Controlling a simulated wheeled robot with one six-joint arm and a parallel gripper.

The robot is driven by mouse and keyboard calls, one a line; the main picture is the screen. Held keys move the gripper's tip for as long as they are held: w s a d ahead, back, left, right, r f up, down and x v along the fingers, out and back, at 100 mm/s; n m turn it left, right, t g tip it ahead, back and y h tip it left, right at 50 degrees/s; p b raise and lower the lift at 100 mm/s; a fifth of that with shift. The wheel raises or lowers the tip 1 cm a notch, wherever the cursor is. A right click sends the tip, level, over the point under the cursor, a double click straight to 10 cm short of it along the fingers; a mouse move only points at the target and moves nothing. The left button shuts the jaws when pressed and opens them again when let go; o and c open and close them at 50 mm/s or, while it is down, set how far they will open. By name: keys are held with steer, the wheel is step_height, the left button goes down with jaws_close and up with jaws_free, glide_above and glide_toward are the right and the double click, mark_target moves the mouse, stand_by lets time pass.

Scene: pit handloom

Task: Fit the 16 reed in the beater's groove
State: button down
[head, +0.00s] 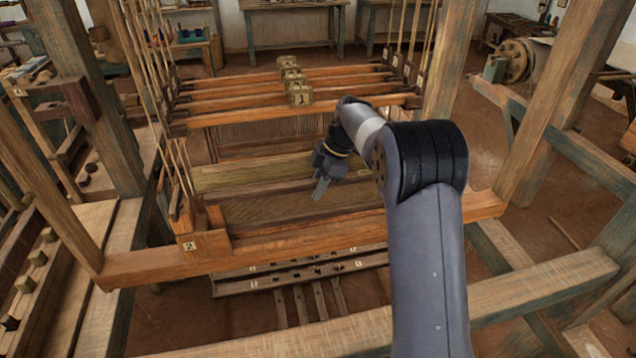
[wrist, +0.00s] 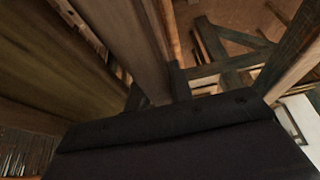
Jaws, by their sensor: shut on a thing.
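A long, fine-slatted brown panel, which looks like the reed (head: 270,211), stands lengthwise between the wooden bars in the head view. No 16 shows on it. The orange-brown lower bar of the beater (head: 300,238) runs in front of it; its groove is hidden. My gripper (head: 321,189) points down at the panel's top edge, right of its middle, and is shut on it, though the contact is hard to see. I cannot tell whether the reed's lower edge is in the groove. In the wrist view, a dark plate covers the lower middle, and the fingertips are hidden.
A pale olive wooden bar (head: 250,173) lies just behind the panel. Shafts with tagged blocks (head: 300,96) and hanging cords stand further back. A tagged block (head: 190,246) is at the beater's left end. Loom posts (head: 565,100) stand to the right; a front beam (head: 540,285) crosses below.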

mark_target(315, 209)
steer(key=shift+f+b, duration=1.25)
steer(key=shift+f, duration=1.1)
steer(key=shift+s+f, duration=0.1)
steer(key=shift+s+f, duration=0.1)
steer(key=shift+f, duration=0.1)
steer(key=c, duration=1.2)
jaws_free()
steer(key=shift+o, duration=0.2)
steer(key=shift+d+r+b, duration=0.25)
steer(key=shift+r+b, duration=0.05)
steer(key=shift+r, duration=0.15)
steer(key=b+v, duration=0.1)
steer(key=v, duration=0.9)
steer(key=shift+r, duration=0.35)
steer(key=p+v, duration=0.7)
steer(key=shift+a, duration=0.1)
